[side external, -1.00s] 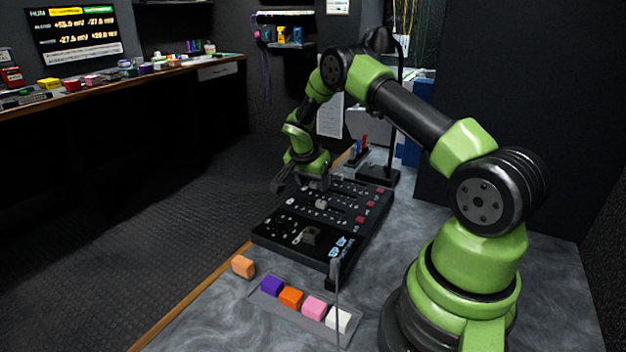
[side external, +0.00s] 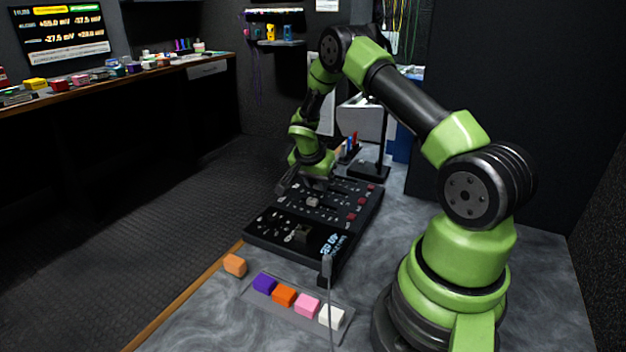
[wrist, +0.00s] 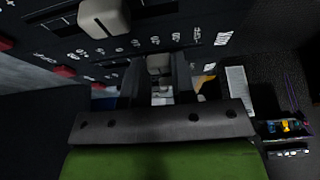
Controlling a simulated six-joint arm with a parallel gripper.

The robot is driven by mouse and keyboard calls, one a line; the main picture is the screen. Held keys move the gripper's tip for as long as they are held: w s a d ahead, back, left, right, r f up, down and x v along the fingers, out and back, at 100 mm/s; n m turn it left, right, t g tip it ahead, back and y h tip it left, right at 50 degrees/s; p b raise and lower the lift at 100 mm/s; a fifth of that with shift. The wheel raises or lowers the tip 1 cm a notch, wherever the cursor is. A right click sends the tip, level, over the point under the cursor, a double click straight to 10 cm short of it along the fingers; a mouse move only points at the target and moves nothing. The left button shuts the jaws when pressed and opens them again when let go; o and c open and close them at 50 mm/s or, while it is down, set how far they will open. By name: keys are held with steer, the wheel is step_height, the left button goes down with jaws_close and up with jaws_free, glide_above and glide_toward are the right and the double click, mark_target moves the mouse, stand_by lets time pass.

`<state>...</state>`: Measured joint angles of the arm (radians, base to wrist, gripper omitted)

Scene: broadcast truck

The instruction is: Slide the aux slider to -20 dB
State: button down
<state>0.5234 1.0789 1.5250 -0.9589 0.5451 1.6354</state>
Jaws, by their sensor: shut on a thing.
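The black control panel (side external: 345,222) lies on the bench with several slots, pale slider knobs and red buttons. My gripper (wrist: 158,78) is shut on a pale slider knob (wrist: 158,62) at the panel's far end, with one dark finger on each side of it. White scale marks and lettering run along its slot, too small to read surely, so I cannot tell which slider is the aux. A second pale slider knob (wrist: 105,15) sits in the neighbouring slot, apart from the fingers; a pale knob (side external: 313,202) also shows nearer the camera in the side view.
A tray (side external: 300,318) with purple, orange, pink and white blocks stands in front of the panel. A loose orange block (side external: 235,265) lies by the bench edge. A lamp base (side external: 369,172) stands behind the panel. Red buttons (wrist: 65,71) flank the slots.

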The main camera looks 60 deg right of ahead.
steer(key=shift+d, duration=0.1)
steer(key=c, duration=0.9)
jaws_free()
steer(key=v, duration=1)
steer(key=s+a+r+n+t+y, duration=0.1)
steer(key=s+a+r+n+t, duration=0.15)
steer(key=a+r, duration=0.4)
steer(key=s+a+r+n+t+y, duration=0.1)
steer(key=s+a+r+n, duration=0.15)
steer(key=a+r, duration=0.35)
steer(key=s+a+r+n+t+y, duration=0.1)
steer(key=s+a+r+n, duration=0.1)
steer(key=s+a+n, duration=0.1)
steer(key=s+a+r+n+t+y, duration=0.1)
steer(key=s+a+r+n+y, duration=0.1)
steer(key=s+a+n, duration=0.1)
steer(key=s+a+r+n+t+y, duration=0.1)
steer(key=s+a+n, duration=0.2)
steer(key=s+a, duration=0.2)
steer(key=shift+s+a+r+t, duration=0.15)
steer(key=shift+s+r+t, duration=0.25)
steer(key=shift+s, duration=0.15)
